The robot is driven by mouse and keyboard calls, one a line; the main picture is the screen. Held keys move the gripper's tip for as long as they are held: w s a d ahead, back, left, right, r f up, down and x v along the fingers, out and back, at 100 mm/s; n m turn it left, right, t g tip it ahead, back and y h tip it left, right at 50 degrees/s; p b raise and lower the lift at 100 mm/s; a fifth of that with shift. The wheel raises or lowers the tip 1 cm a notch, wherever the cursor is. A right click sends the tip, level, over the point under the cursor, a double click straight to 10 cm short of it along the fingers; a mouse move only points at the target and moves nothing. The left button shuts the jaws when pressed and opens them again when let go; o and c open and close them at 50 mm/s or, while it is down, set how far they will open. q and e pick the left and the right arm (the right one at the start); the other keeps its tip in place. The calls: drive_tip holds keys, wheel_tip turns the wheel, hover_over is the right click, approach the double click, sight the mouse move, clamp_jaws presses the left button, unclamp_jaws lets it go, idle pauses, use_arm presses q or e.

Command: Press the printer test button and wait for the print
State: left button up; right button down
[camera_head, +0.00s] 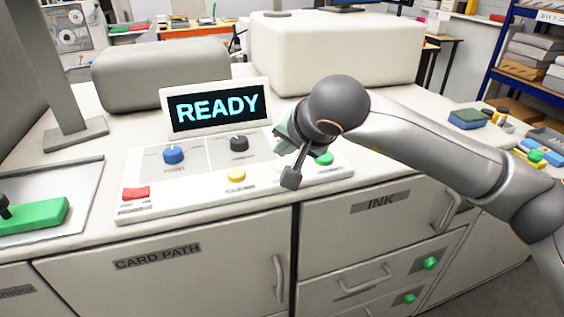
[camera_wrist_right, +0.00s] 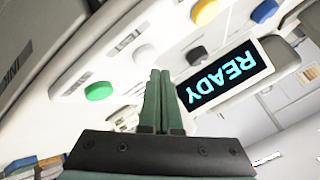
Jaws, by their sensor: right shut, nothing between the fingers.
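The printer's control panel (camera_head: 200,200) is a sloped white board with a blue knob (camera_head: 173,154), a black knob (camera_head: 239,143), a red control (camera_head: 136,193), a yellow button (camera_head: 236,177) and a green button (camera_head: 324,158). Its screen (camera_head: 213,105) reads READY. A pale button (camera_wrist_right: 145,53) shows between the yellow and green buttons in the right wrist view. Contact with the panel cannot be told. My left gripper is out of view.
A grey rounded housing (camera_head: 160,73) and a large white housing (camera_head: 335,50) stand behind the screen. A green block (camera_head: 35,216) with a black knob lies at left. Cabinet doors marked CARD PATH (camera_head: 160,285) and INK (camera_head: 400,215) are below. Counter space beside the panel's left is clear.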

drive_tip(key=shift+f, duration=0.15)
idle(0.8)
drive_tip(key=shift+f+b, duration=0.35)
drive_tip(key=shift+b, duration=0.3)
drive_tip(key=shift+f+b, duration=0.35)
drive_tip(key=shift+b, duration=0.1)
idle(0.4)
drive_tip(key=shift+r, duration=0.15)
drive_tip(key=shift+r+p, duration=0.3)
drive_tip(key=shift+r, duration=0.35)
drive_tip(key=shift+r, duration=0.1)
drive_tip(key=shift+r+p, duration=1.35)
drive_tip(key=shift+r, duration=1.1)
